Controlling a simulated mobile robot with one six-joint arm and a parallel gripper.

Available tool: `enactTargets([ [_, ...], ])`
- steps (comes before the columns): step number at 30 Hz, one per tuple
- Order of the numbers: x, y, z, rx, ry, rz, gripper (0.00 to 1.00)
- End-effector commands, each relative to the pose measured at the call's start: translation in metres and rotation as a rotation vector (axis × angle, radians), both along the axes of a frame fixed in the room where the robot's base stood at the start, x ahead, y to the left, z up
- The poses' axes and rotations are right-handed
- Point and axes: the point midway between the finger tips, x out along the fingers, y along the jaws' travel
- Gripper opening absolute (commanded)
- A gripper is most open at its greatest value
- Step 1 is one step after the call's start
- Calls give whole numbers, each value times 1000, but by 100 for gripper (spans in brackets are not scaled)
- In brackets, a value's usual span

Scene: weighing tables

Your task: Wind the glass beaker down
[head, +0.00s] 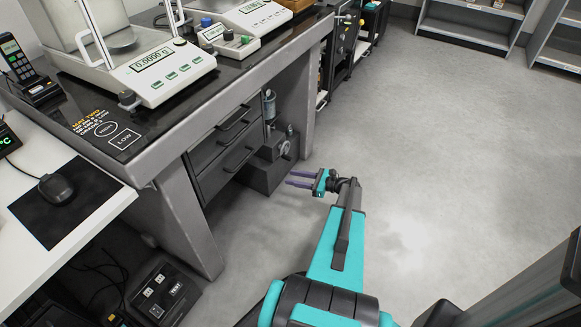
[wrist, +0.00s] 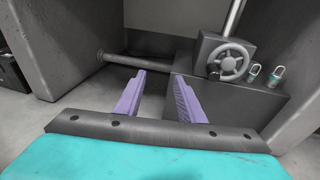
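A grey handwheel (head: 284,148) is mounted on a dark metal block low beside the drawers. In the wrist view the handwheel (wrist: 230,62) has a round rim and hub, right of my fingers. My gripper (head: 289,179) is low, in front of the block and apart from the wheel. Its two purple fingers are spread with nothing between them, as the wrist view of my gripper (wrist: 160,76) also shows. A small pale, glassy cylinder (head: 269,104) stands above the block; I cannot tell if it is the glass beaker.
Two small ring-topped fittings (wrist: 265,74) sit right of the wheel. A balance (head: 160,70) stands on the dark tabletop above. Table legs (head: 187,218) flank the drawers (head: 232,145). A black box (head: 162,290) is on the floor at lower left. The floor (head: 430,140) at right is clear.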

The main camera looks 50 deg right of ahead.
Motion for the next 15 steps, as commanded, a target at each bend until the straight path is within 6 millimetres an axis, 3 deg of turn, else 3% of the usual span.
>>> enactTargets([
  [1,-8,-27,-10,28,-20,-47,36],
  [6,-31,-81,-6,103,-77,-149,36],
  [10,-40,-98,-3,129,-98,-183,36],
  [15,-42,-101,0,135,-102,-190,36],
])
